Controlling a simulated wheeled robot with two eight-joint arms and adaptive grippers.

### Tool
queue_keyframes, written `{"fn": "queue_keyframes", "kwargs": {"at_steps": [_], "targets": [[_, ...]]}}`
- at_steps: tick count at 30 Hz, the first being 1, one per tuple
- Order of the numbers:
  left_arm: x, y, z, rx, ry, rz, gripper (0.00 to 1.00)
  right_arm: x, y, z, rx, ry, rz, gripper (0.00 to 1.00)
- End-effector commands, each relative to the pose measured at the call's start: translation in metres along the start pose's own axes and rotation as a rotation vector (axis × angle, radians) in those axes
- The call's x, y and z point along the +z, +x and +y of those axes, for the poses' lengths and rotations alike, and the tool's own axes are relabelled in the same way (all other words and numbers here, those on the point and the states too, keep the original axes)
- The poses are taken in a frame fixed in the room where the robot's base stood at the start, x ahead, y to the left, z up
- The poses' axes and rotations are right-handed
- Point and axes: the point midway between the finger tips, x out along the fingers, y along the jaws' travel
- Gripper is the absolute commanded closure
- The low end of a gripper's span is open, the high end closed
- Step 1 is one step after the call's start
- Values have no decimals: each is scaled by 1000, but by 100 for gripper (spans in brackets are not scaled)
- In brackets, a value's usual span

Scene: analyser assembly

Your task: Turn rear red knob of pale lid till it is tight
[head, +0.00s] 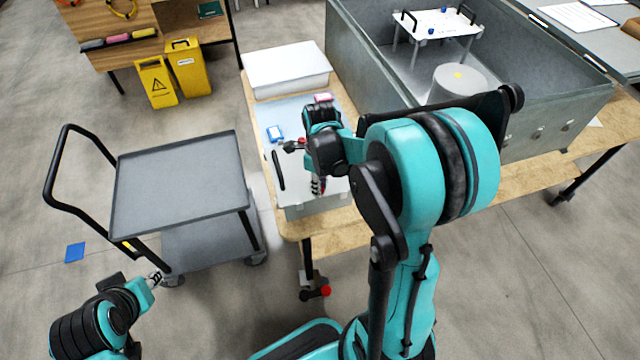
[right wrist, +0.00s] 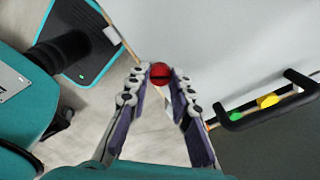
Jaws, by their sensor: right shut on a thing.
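A round red knob (right wrist: 160,73) with a dark slot shows at the lid's edge. My right gripper (right wrist: 159,76) is shut on this knob, one fingertip on each side. In the head view the right gripper (head: 317,186) points down at the lid. My left gripper (head: 155,279) is low at the left, away from the lid; its jaw opening is too small to judge.
A black handle (head: 278,170) stands on the lid's left. A white bin (head: 287,70) is behind, and a large grey metal case (head: 361,75) stands to the right. A grey cart (head: 178,185) is left of the table (head: 520,181), above open floor.

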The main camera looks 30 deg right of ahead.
Motion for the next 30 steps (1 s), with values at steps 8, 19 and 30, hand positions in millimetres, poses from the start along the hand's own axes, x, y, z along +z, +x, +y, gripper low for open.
{"fn": "queue_keyframes", "kwargs": {"at_steps": [8, 19, 30], "targets": [[0, 0, 0, 0, 0, 0, 68, 2, -1, -2, -3, 255, -4, 100], [0, 0, 0, 0, 0, 0, 68, 1, -1, -2, -3, 516, -4, 100], [0, 0, 0, 0, 0, 0, 68, 1, -1, -2, -3, 619, -4, 100]]}}
